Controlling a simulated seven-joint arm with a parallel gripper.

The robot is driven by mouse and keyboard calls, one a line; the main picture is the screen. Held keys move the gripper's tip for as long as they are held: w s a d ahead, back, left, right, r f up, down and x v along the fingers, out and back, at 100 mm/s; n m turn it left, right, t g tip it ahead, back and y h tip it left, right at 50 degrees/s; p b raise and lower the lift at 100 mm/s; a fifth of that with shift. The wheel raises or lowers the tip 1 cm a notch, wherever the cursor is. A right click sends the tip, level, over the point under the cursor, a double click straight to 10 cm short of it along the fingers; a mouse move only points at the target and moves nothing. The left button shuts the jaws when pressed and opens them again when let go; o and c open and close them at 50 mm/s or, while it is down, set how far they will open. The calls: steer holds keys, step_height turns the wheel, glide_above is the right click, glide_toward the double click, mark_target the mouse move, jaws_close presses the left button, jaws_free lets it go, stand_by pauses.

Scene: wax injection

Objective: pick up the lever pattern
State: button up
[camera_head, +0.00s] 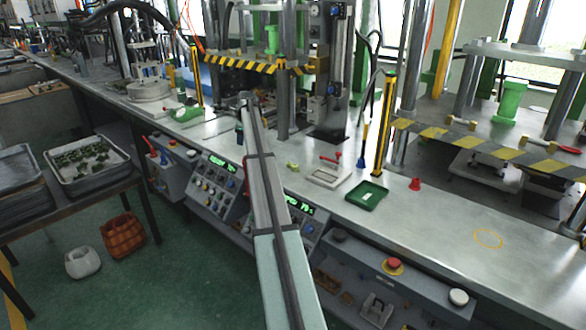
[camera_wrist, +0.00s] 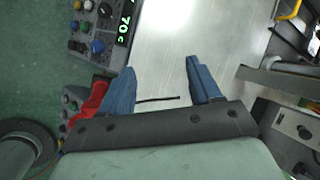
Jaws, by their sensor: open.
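I cannot tell for certain which thing is the lever pattern. A small yellow-green piece (camera_head: 293,167) lies on the metal bench (camera_head: 420,222) right of my arm in the head view. A red lever-shaped piece (camera_head: 331,159) lies at the back of a pale flat frame (camera_head: 326,178). Neither shows clearly in the wrist view. My gripper (camera_wrist: 161,66) has its two blue fingers wide apart over the bench, with nothing between their tips. A thin dark strip (camera_wrist: 158,99) shows between the fingers; I cannot tell what it is. In the head view my arm reaches over the bench's front edge.
A green tray (camera_head: 366,195) and a red cone (camera_head: 415,184) stand right of the pale frame. Press columns and a yellow-black striped bar (camera_head: 240,63) stand behind. Control panels (camera_head: 213,184) line the bench front. The bench's right part is mostly clear.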

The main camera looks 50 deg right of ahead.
steer(key=s+d+r+m+g, duration=0.1)
steer(key=s+d+r+m, duration=0.25)
steer(key=s+d, duration=0.3)
steer(key=m+g+y, duration=0.2)
steer(key=m+g, duration=0.2)
glide_above(294, 165)
steer(key=f, duration=0.9)
steer(key=shift+s+d+f, duration=0.1)
steer(key=shift+s+f, duration=0.1)
steer(key=shift+s, duration=0.05)
steer(key=shift+w+f, duration=0.15)
steer(key=shift+f, duration=1.35)
steer(key=shift+w+f, duration=0.15)
steer(key=shift+f, duration=1.3)
steer(key=c, duration=1.1)
steer(key=shift+r, duration=0.15)
